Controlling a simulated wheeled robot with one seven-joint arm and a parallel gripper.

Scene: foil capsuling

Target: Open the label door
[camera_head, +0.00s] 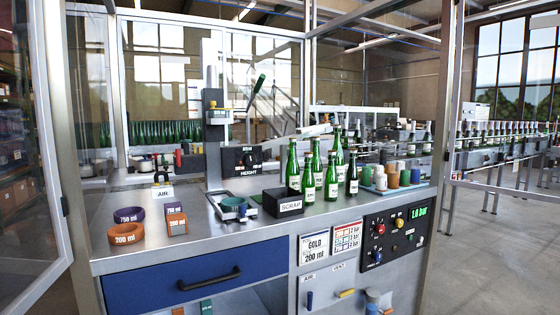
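No door in the camera view carries a readable "label" marking, so I cannot tell which one is the label door. A metal-framed clear door (50,150) stands at the left edge, angled out from the cabinet post. Another clear framed panel (505,187) extends to the right of the front right post; I cannot tell whether it is a door. A blue drawer front (192,281) with a black handle (209,279) sits below the worktop and looks shut. My gripper is not in view.
On the steel worktop (125,245) stand orange and purple rings (126,233), a capsuling press (213,120), a black SCRAP box (284,203), several green bottles (331,178) and a blue tray (398,187) of coloured capsules. A control panel (395,235) is at front right. Open floor (500,250) lies at right.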

